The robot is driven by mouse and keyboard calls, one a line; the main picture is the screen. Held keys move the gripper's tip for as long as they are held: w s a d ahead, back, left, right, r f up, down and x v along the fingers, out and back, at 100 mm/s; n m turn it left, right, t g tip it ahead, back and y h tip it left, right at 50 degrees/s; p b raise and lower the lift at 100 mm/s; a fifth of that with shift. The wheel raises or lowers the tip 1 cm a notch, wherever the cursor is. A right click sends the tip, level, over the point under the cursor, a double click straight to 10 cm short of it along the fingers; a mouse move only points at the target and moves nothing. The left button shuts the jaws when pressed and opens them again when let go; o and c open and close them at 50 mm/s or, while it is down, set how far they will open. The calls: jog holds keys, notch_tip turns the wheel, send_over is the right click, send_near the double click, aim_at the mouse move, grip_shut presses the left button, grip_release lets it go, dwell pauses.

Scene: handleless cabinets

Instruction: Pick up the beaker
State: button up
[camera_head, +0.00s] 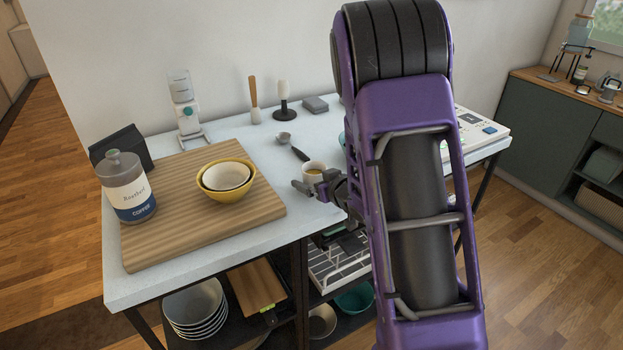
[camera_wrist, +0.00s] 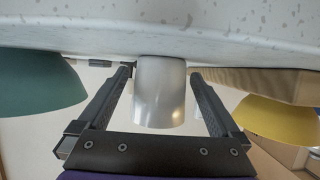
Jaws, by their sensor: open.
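The likely beaker (camera_head: 314,168) is a small, pale, round vessel with a brownish inside. It stands upright near the front edge of the white table, right of the cutting board. In the wrist view the beaker (camera_wrist: 158,95) is a smooth silvery-white cylinder, and the picture is upside down. My gripper (camera_head: 311,186) is low at the table's front edge, right at the beaker. In the wrist view my gripper (camera_wrist: 162,74) is open, with one finger on each side of the beaker. Gaps show between the beaker and both fingers.
A wooden board (camera_head: 155,240) holds a yellow bowl (camera_head: 238,190) with a white bowl in it, and a coffee jar (camera_head: 128,190). A measuring scoop (camera_head: 292,145) lies behind the beaker. A teal bowl (camera_wrist: 35,85) is on the beaker's other side. Shelves with plates (camera_head: 195,305) are below.

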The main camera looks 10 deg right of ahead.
grip_shut()
dwell(0.4)
jog(key=shift+r, duration=0.15)
